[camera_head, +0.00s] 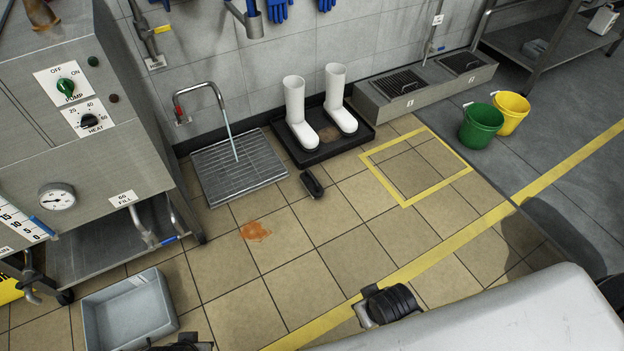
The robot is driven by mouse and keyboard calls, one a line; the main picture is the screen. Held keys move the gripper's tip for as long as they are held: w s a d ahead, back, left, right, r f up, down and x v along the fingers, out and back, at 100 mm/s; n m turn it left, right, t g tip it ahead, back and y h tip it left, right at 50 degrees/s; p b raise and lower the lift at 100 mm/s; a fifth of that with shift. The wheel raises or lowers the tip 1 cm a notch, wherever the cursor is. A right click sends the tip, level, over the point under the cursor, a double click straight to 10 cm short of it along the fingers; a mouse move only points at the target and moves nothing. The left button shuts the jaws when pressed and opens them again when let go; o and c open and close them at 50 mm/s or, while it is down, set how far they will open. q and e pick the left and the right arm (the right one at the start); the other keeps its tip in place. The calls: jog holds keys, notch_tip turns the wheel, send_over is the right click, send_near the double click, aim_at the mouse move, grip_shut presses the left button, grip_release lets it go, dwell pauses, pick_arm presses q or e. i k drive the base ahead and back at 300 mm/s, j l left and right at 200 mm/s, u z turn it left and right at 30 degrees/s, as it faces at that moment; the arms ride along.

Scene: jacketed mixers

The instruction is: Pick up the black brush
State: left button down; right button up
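The black brush (312,184) lies on the tan tiled floor, just in front of the black boot tray and right of the floor grate. It looks small and dark, lying apart from both. Dark parts at the bottom edge, left of centre, and a black rounded part beside the large white shape at the lower right appear to be mine. No gripper fingers can be made out on either. Nothing of mine is close to the brush.
White boots (297,112) stand in the black tray (362,138). A tap stands over the floor grate (255,165). A grey tub (128,312) sits lower left by the steel machine (75,160). An orange stain (256,231) marks the tiles. Green (481,125) and yellow (512,108) buckets stand right.

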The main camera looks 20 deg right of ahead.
aim_at(313, 186)
jog(key=i+l, duration=0.45)
jog(key=i, duration=0.3)
jog(key=i+l+z, duration=0.1)
jog(key=i+l, duration=0.15)
jog(key=i, duration=0.1)
